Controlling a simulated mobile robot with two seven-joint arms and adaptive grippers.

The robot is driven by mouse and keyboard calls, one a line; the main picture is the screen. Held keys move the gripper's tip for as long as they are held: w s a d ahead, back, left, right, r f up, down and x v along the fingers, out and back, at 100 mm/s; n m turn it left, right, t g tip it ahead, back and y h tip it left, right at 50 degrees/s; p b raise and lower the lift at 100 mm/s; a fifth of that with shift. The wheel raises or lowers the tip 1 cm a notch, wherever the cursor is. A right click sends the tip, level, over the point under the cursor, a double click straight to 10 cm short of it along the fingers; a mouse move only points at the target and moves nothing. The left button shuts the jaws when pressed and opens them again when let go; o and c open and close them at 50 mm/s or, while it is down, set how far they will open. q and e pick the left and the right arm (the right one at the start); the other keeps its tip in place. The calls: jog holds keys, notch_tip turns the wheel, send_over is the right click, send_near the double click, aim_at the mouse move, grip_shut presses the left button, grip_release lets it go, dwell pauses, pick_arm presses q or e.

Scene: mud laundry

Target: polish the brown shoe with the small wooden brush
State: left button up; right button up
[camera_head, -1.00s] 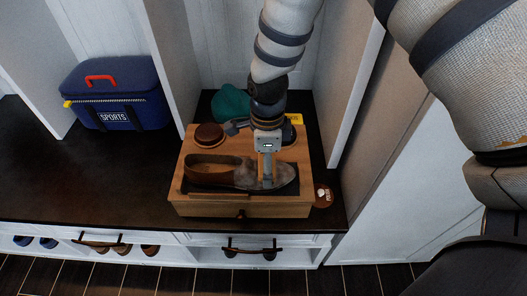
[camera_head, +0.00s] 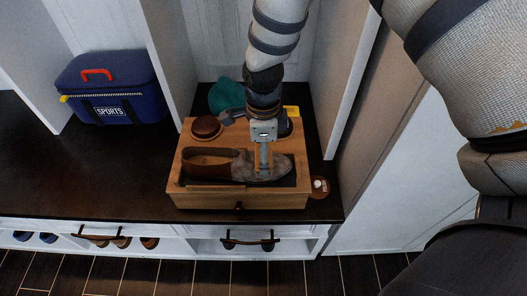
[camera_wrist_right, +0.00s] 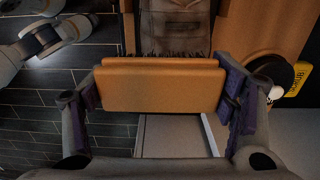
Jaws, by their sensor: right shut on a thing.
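My right gripper (camera_head: 264,160) points down over the front of the shoe. In the right wrist view it is shut on the small wooden brush (camera_wrist_right: 160,86), whose wooden block spans between the fingers. Dark bristles show at the block's far edge against the grey part of the shoe (camera_wrist_right: 178,28); whether they press on it is hard to tell. My left gripper is not visible.
A round brown tin (camera_head: 207,127) sits on the box's back left. A teal item (camera_head: 226,95) lies behind. A small round brown object (camera_head: 319,187) is right of the box. A blue sports bag (camera_head: 110,88) stands left. The dark bench between is clear; white panels flank the box.

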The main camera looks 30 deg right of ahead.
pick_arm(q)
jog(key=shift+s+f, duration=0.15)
pick_arm(e)
jog(key=shift+f, duration=0.5)
jog(key=shift+w+d, duration=0.1)
dwell(0.4)
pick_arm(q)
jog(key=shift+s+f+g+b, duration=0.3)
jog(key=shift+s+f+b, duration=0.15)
pick_arm(e)
jog(key=shift+w+d, duration=1.05)
jog(key=shift+w, duration=0.25)
jog(key=shift+s+a+r+p, duration=0.15)
jog(key=shift+s+p, duration=0.1)
jog(key=shift+s, duration=0.1)
jog(key=shift+s+a+r+p, duration=0.1)
jog(key=shift+s+a+p, duration=0.1)
jog(key=shift+s, duration=0.15)
jog(key=shift+s+a+r+p, duration=0.1)
jog(key=shift+s+a+p, duration=0.15)
jog(key=shift+s, duration=0.7)
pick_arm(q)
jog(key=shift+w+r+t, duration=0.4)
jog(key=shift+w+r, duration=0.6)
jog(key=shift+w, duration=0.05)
pick_arm(e)
jog(key=shift+f, duration=0.25)
